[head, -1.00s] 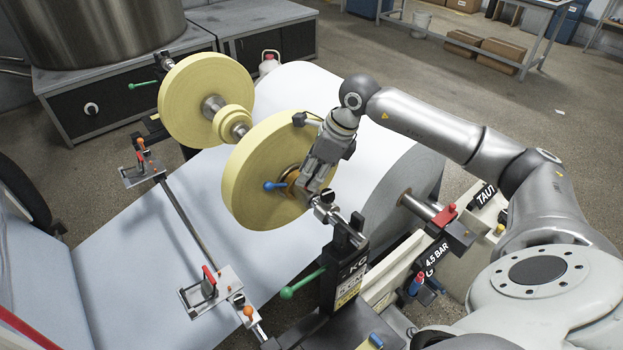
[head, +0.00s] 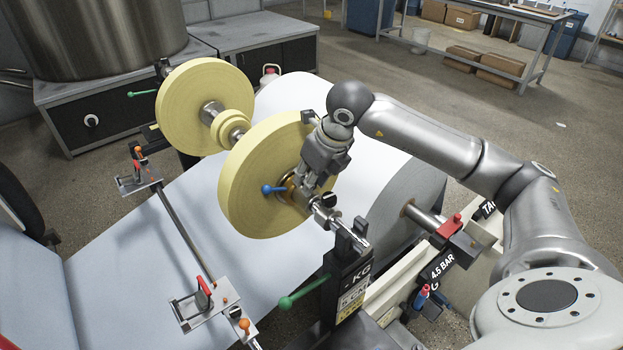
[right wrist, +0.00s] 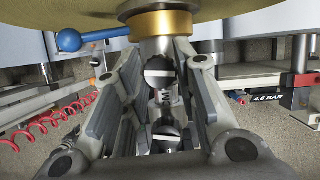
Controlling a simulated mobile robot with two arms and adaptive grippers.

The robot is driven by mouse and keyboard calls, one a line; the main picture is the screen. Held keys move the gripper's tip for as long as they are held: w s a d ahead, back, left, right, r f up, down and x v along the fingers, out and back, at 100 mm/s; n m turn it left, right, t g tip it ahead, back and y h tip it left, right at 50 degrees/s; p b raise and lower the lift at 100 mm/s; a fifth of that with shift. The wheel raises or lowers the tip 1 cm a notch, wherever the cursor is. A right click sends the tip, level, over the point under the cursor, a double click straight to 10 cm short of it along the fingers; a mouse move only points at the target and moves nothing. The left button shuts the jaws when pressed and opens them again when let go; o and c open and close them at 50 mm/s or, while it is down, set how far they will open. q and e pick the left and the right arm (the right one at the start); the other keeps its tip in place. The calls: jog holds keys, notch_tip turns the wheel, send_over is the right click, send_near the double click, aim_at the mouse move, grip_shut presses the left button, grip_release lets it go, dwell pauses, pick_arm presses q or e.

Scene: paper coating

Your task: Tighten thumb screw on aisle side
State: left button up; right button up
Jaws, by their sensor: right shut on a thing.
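A yellow roll (head: 262,178) sits on a steel shaft (head: 352,229). A blue-tipped lever (head: 268,189) sticks out at its hub, and it also shows in the right wrist view (right wrist: 70,40). My right gripper (head: 303,187) reaches down to the shaft just beside the hub, on the roll's near side. In the right wrist view, its fingers (right wrist: 160,60) stand on both sides of a dark thumb screw (right wrist: 159,73) on the shaft, below a brass collar (right wrist: 158,24). It is shut on this screw; the exact contact is hard to see. My left gripper is not in view.
A second dark knob (right wrist: 167,130) sits further along the shaft. A black stand (head: 345,285) with a green handle (head: 287,302) supports the shaft end. A large white paper roll (head: 400,185) lies behind my arm. A smaller yellow roll (head: 188,105) is at the far end.

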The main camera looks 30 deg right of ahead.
dwell(0.4)
jog(key=o, duration=1)
jog(key=v, duration=1.2)
jog(key=shift+f, duration=0.1)
